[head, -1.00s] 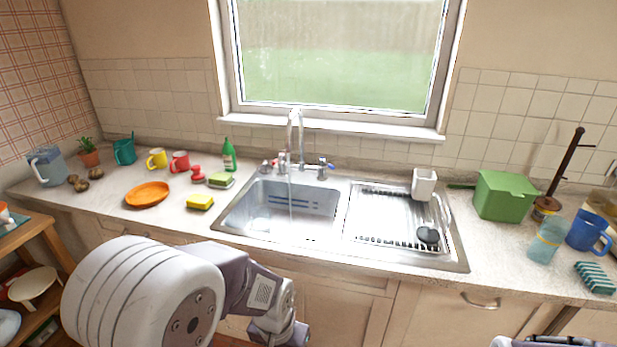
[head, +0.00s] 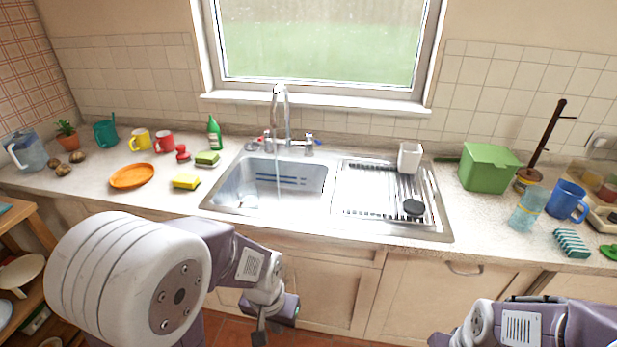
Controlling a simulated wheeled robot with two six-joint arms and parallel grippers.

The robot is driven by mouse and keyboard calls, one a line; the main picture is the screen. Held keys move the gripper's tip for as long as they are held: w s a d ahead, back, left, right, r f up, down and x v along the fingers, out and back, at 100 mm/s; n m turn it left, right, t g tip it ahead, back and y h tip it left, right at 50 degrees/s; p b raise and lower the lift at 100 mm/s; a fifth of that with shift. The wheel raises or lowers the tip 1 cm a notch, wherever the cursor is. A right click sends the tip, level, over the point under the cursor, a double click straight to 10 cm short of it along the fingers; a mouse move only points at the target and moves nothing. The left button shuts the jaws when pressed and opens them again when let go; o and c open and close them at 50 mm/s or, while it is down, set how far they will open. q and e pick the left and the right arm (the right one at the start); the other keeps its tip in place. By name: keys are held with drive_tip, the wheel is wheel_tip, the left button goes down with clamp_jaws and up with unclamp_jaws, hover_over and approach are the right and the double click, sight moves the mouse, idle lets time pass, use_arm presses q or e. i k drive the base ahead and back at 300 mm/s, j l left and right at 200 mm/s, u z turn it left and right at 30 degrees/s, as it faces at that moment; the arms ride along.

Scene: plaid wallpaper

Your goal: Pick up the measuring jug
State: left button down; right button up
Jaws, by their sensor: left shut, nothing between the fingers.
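A translucent blue-grey jug (head: 27,150) with a pale handle stands upright at the far left end of the counter. A solid blue jug or large mug (head: 567,200) stands at the right end, its handle to the right. I cannot tell for sure which one is the measuring jug. My left gripper (head: 259,336) is low in front of the cabinets, below the counter edge, shut and empty, away from both. My right arm (head: 530,325) shows at the bottom right; its gripper is mostly cut off by the frame.
The sink (head: 265,185) with running tap and drainer (head: 385,195) fills the middle. A clear blue glass (head: 528,208) stands close left of the blue jug, a striped sponge (head: 572,243) in front. A green box (head: 489,167) and mug tree (head: 545,140) stand behind. Potatoes (head: 62,168) lie near the left jug.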

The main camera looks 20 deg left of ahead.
sight(248, 195)
drive_tip(key=i+j+z, duration=0.15)
drive_tip(key=j+z, duration=0.3)
drive_tip(key=j, duration=0.75)
drive_tip(key=j+z, duration=0.4)
drive_tip(key=j, duration=0.75)
drive_tip(key=k, duration=0.05)
